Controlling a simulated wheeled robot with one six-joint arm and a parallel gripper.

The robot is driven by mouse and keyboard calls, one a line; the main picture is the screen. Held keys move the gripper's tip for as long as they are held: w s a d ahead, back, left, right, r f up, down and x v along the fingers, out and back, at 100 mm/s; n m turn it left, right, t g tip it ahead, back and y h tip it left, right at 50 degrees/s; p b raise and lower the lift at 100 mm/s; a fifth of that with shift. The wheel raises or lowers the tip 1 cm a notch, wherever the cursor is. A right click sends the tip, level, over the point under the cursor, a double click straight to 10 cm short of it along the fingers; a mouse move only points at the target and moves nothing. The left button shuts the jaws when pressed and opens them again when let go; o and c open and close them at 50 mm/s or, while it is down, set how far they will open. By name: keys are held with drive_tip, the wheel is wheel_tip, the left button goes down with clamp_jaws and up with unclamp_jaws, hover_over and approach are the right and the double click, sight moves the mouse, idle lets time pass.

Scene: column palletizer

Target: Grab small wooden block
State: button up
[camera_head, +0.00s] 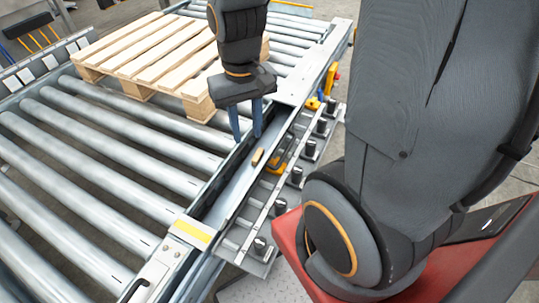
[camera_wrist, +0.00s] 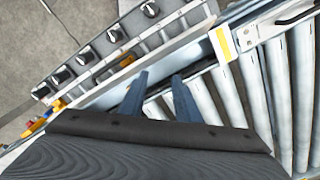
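The small wooden block (camera_head: 257,156) lies on the flat metal side rail (camera_head: 235,185) of the roller conveyor. My gripper (camera_head: 246,138) points down over the rail, just beyond the block in the head view. Its two blue fingers are apart with nothing seen between them. In the wrist view my gripper (camera_wrist: 159,78) also shows its fingers spread. I cannot make out the block in the wrist view.
A wooden pallet (camera_head: 150,42) sits on the rollers behind my gripper. A side panel with several black knobs (camera_head: 295,176) and yellow parts (camera_head: 275,169) runs right of the rail. Bare rollers (camera_head: 100,180) lie to the left.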

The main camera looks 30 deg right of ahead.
drive_tip(key=w+d+f+m, duration=0.5)
drive_tip(key=w+f, duration=0.5)
drive_tip(key=m+b, duration=0.2)
drive_tip(key=m, duration=0.2)
hover_over(258, 154)
wheel_tip(258, 154, down, 14)
drive_tip(key=shift+a+f, duration=0.1)
drive_tip(key=shift+f, duration=0.75)
drive_tip(key=shift+f+p, duration=0.65)
drive_tip(key=shift+f, duration=2.85)
clamp_jaws()
